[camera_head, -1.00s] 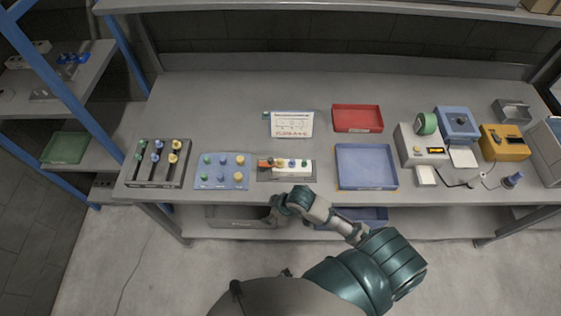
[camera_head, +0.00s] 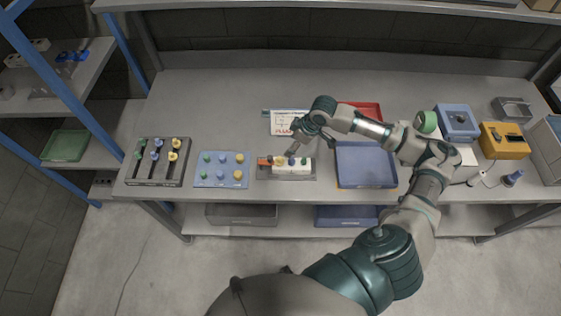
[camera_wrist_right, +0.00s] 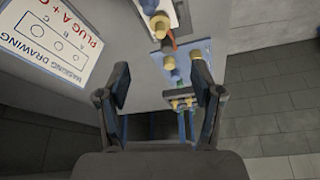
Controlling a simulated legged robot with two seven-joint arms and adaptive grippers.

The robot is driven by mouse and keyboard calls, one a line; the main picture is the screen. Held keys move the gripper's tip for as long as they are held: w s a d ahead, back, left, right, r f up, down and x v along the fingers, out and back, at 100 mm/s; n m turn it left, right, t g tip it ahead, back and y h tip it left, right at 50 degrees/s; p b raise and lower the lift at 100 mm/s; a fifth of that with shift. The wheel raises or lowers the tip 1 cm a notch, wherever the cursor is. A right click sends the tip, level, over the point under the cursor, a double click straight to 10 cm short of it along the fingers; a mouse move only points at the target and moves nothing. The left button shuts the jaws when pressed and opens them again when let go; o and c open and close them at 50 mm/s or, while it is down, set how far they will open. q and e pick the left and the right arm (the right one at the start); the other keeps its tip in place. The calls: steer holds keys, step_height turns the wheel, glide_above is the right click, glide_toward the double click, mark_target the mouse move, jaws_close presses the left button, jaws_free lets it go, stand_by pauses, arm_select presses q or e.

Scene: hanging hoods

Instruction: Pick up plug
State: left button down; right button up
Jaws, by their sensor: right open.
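Several coloured plugs stand on a blue mat (camera_head: 233,182) at the bench's front. More plugs sit in a dark rack (camera_head: 140,178) left of it. A white block (camera_head: 291,170) on a grey fixture carries further plugs, one of them yellow (camera_head: 280,161). My right gripper (camera_head: 293,146) is just above and behind the white block. In the right wrist view, my right gripper (camera_wrist_right: 160,76) is open, with nothing between its fingers. The block's yellow plug (camera_wrist_right: 160,24) and the blue mat's plugs (camera_wrist_right: 169,62) lie beyond the fingertips. My left gripper is out of view.
A blue tray (camera_head: 366,166) and a red tray (camera_head: 372,108) lie to the right, below or near my forearm. Boxes and devices (camera_head: 505,142) fill the right end. The bench's back left is clear.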

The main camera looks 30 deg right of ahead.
mark_target(280, 158)
steer(key=x, duration=0.7)
steer(key=shift+w+a+f, duration=0.15)
steer(key=shift+a+f, duration=0.05)
steer(key=shift+a, duration=0.1)
steer(key=shift+d+p+x, duration=0.2)
steer(key=shift+p+x, duration=0.05)
steer(key=shift+x, duration=1.1)
steer(key=shift+d+p+x, duration=0.2)
steer(key=shift+p+x, duration=0.05)
steer(key=shift+x, duration=1.15)
steer(key=shift+f, duration=0.1)
steer(key=c, duration=1)
